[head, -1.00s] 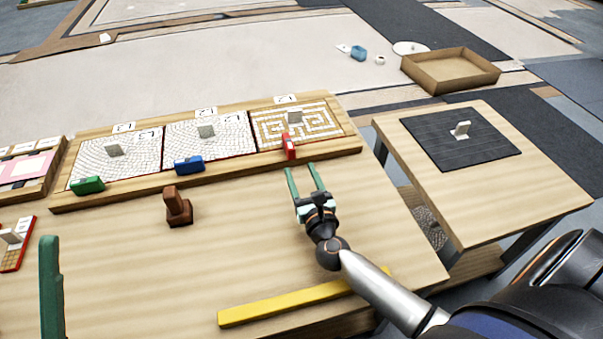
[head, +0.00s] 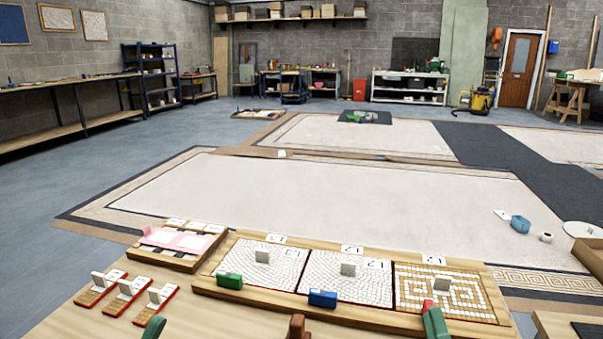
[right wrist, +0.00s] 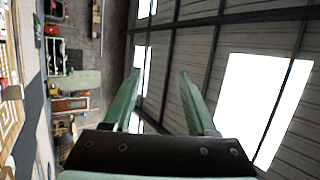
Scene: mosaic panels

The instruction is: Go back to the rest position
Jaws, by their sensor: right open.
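My right gripper (head: 435,322) shows at the lower edge of the head view, its green fingers in front of the rightmost mosaic panel. In the right wrist view the right gripper (right wrist: 158,74) is open with nothing between its fingers. A green tip of my left gripper (head: 154,327) shows at the bottom left of the head view; its jaws are cut off. The wooden tray (head: 375,318) holds the left panel (head: 285,265), the middle panel (head: 370,285) and the yellow-and-white key-pattern panel (head: 410,288).
A green block (head: 229,281), a blue block (head: 322,298) and a red block (head: 428,304), partly hidden, sit along the tray's front. A brown upright tool (head: 298,326) stands in front. Small red-edged pieces (head: 128,290) lie at left. A pink sheet (head: 185,239) lies beyond them.

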